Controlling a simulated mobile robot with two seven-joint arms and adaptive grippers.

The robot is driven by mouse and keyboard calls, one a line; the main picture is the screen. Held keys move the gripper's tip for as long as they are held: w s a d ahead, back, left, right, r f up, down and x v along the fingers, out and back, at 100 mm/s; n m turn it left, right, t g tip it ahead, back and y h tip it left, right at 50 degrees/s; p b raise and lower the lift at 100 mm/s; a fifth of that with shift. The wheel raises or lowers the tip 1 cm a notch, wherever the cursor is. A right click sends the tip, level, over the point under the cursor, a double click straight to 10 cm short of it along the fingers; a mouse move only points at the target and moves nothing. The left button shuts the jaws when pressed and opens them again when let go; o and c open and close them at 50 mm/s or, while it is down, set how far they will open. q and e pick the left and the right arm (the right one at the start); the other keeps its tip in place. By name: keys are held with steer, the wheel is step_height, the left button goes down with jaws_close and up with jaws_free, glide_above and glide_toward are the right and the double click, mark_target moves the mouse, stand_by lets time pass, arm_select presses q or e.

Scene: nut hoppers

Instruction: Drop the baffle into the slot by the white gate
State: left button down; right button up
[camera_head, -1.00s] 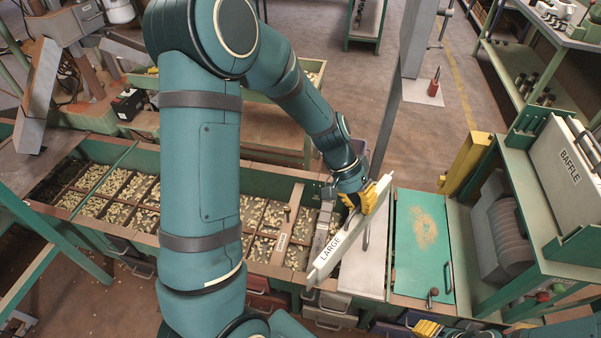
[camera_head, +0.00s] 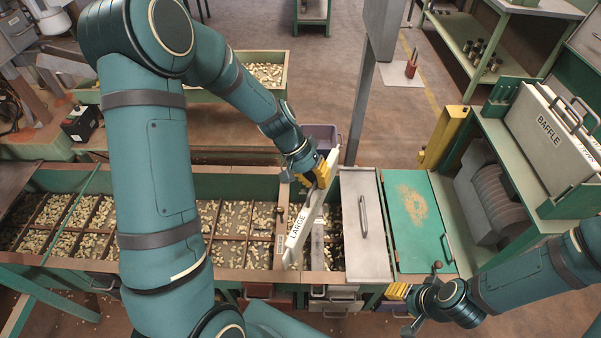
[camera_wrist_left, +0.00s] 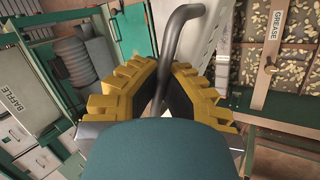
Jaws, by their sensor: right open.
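A white plate marked LARGE (camera_head: 298,228) hangs tilted over the hopper row. My left gripper (camera_head: 322,176) is shut on its handle. In the left wrist view, my left gripper's yellow fingers (camera_wrist_left: 158,88) close around a dark bent handle (camera_wrist_left: 178,42). A pale narrow divider (camera_head: 317,242) stands in the hopper just right of the plate; I cannot tell if it is the white gate. Panels marked BAFFLE (camera_head: 548,128) stand in a green rack at right and also show in the left wrist view (camera_wrist_left: 20,105). My right gripper (camera_head: 404,307) is open and empty at the lower right.
The hopper trough (camera_head: 100,262) holds nuts in several compartments. A grey lid with a handle (camera_head: 352,205) and a green lid (camera_head: 415,240) cover its right end. A grey post (camera_head: 362,110) and a yellow block (camera_head: 443,137) rise behind. A strip marked GREASE (camera_wrist_left: 270,45) crosses the compartments.

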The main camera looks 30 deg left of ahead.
arm_select(q)
steer(key=w+a+f+n, duration=0.1)
steer(key=w+a+f, duration=0.1)
steer(key=f, duration=0.3)
steer(key=w+a+f+n+t, duration=0.1)
steer(key=w+a+f+n, duration=0.1)
steer(key=f, duration=0.4)
steer(key=w+a+f+n+t+p, duration=0.1)
steer(key=w+a+f, duration=0.3)
steer(key=f, duration=0.1)
steer(key=shift+w+f+y, duration=0.25)
steer(key=shift+f+y, duration=0.05)
steer(key=shift+f, duration=0.05)
steer(key=shift+a, duration=0.1)
step_height(320, 180, down, 6)
steer(key=b, duration=0.2)
steer(key=shift+f, duration=0.15)
stand_by(1.2)
steer(key=shift+f, duration=0.15)
stand_by(0.8)
